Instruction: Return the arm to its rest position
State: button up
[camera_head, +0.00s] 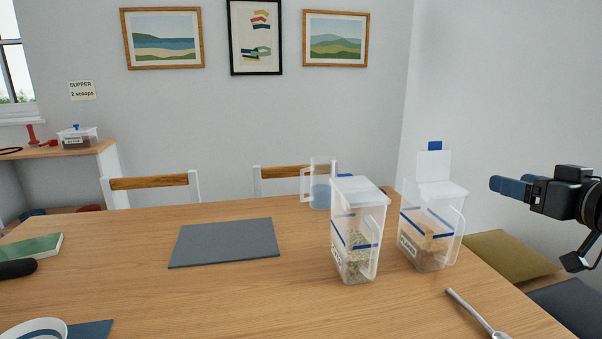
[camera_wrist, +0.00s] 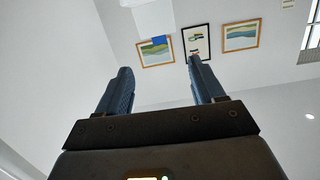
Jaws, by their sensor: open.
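My gripper (camera_head: 510,187) is at the right side of the head view, raised above the table level and to the right of the containers. Its blue fingers point left. In the wrist view my gripper (camera_wrist: 162,88) shows two blue fingers spread apart with nothing between them. Beyond them are the wall and its framed pictures. Part of my arm shows at the right edge of the head view; the rest is out of view.
On the wooden table (camera_head: 130,285) stand a clear container with green contents (camera_head: 357,240), an open-lidded container with brown contents (camera_head: 428,235) and a clear jug (camera_head: 320,190). A metal scoop (camera_head: 475,312) lies near the right edge. A grey mat (camera_head: 225,243) is bare.

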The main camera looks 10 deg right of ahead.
jog(key=s+a+f+m+g+h+p, duration=0.1)
jog(key=s+a+f+m, duration=0.1)
jog(key=s+a+f, duration=0.75)
jog(key=s+a+f+m+h+p, duration=0.1)
jog(key=s+a+f+m, duration=0.1)
jog(key=s+a+f, duration=0.75)
jog(key=s+a+n+y, duration=0.1)
jog(key=s+a+n, duration=0.1)
jog(key=s, duration=0.9)
jog(key=s+a+r+n+p, duration=0.1)
jog(key=s+a+n, duration=0.1)
jog(key=s, duration=1)
jog(key=shift+a+y, duration=0.4)
jog(key=shift+a, duration=0.35)
